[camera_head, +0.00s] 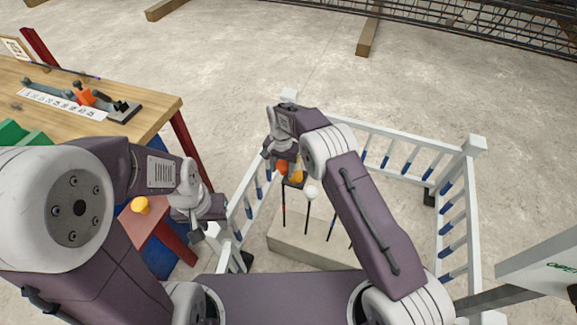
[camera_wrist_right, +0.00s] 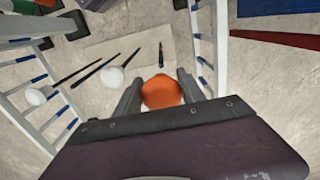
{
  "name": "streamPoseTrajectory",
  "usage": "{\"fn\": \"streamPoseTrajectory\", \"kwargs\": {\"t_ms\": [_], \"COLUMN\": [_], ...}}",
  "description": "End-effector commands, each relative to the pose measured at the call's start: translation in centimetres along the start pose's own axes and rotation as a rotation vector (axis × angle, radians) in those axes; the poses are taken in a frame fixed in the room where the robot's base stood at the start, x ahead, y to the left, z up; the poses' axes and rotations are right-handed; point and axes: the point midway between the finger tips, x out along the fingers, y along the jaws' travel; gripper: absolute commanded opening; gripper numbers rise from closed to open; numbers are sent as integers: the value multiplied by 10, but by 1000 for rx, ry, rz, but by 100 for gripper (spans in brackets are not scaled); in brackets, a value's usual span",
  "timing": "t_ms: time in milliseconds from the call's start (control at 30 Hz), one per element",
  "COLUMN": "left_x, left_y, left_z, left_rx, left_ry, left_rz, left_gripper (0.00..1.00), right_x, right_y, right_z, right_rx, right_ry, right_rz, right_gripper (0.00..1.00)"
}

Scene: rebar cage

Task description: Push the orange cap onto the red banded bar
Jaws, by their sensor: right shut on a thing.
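My right gripper (camera_head: 282,172) is shut on the orange cap (camera_wrist_right: 161,92), which sits between its two fingers in the right wrist view. The cap also shows as an orange patch below the gripper in the head view (camera_head: 281,167). The gripper is over the upright bars, above the red banded bar (camera_head: 284,206). In the wrist view a dark bar (camera_wrist_right: 161,55) stands just beyond the cap; I cannot tell whether the cap touches it. My left gripper (camera_head: 206,234) hangs left of the white railing, apart from the bars; its jaw opening is unclear.
Neighbouring bars carry white caps (camera_wrist_right: 112,76). The bars stand at a pale concrete block (camera_head: 305,246). A yellow cap (camera_head: 140,205) lies left, near my left arm. A wooden workbench (camera_head: 150,104) with tools stands at the left.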

Motion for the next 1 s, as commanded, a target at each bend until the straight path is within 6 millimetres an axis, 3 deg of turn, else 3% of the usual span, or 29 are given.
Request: {"fn": "streamPoseTrajectory", "kwargs": {"t_ms": [500,1000], "left_x": [-6,28], "left_y": [0,-1], "left_z": [0,3], "left_rx": [0,0], "left_ry": [0,0], "left_rz": [0,0], "left_gripper": [36,36], "right_x": [-2,54], "right_y": [-1,-1], "right_z": [3,3], "right_rx": [1,1], "right_ry": [0,-1], "right_rz": [0,0], "right_gripper": [9,9]}}
